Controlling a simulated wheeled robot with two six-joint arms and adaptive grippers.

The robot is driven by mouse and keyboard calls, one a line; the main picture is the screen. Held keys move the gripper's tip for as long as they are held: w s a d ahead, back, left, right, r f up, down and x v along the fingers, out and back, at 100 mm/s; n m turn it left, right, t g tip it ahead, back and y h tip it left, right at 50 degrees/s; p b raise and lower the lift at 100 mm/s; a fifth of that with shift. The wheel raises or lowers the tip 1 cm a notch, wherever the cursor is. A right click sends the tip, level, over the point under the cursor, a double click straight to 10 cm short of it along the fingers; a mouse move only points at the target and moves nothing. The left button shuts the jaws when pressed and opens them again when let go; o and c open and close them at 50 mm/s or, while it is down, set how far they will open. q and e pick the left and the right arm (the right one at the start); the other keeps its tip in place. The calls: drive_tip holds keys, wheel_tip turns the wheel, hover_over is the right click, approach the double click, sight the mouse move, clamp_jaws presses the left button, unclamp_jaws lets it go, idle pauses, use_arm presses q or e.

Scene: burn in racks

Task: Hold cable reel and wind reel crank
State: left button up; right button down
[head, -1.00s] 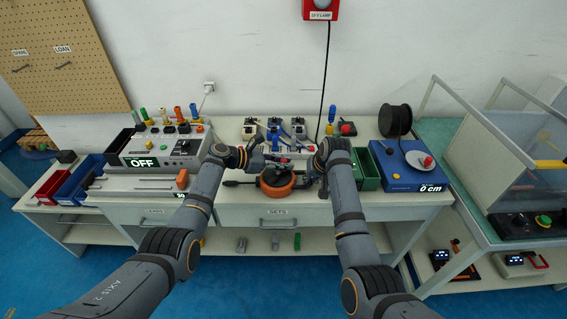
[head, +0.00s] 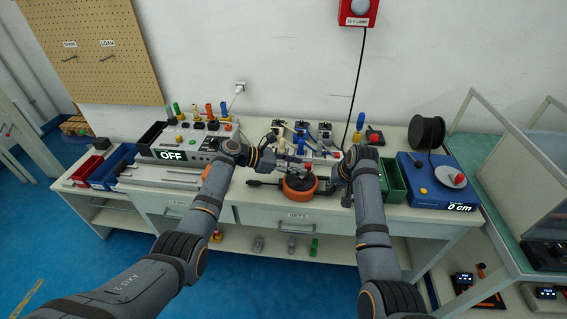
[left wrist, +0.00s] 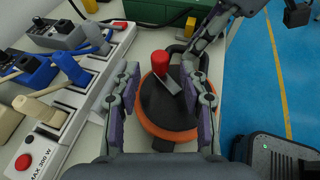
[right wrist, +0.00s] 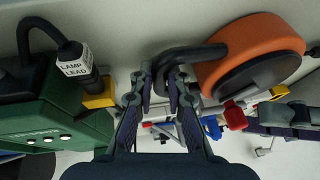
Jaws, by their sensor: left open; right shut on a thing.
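The cable reel (head: 301,190) has an orange rim and a dark face and lies flat near the bench's front edge. Its crank ends in a red knob (left wrist: 160,64), on a grey crank arm (left wrist: 172,84) in the left wrist view. My left gripper (left wrist: 160,78) is open above the reel, with its fingers on either side of the knob. My right gripper (right wrist: 163,76) is shut on the reel's black side handle (right wrist: 200,53). The orange rim (right wrist: 250,35) shows beside it in the right wrist view. In the head view, the arms partly hide the reel.
A blue unit (head: 436,185) reading 0 cm stands at right, by a black spool (head: 426,131). A white socket strip (left wrist: 83,85) lies behind the reel. A panel reading OFF (head: 172,155) is at left.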

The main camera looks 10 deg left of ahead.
use_arm(q)
drive_tip(key=v, duration=0.7)
drive_tip(key=shift+a, duration=0.2)
drive_tip(key=shift+s, duration=0.1)
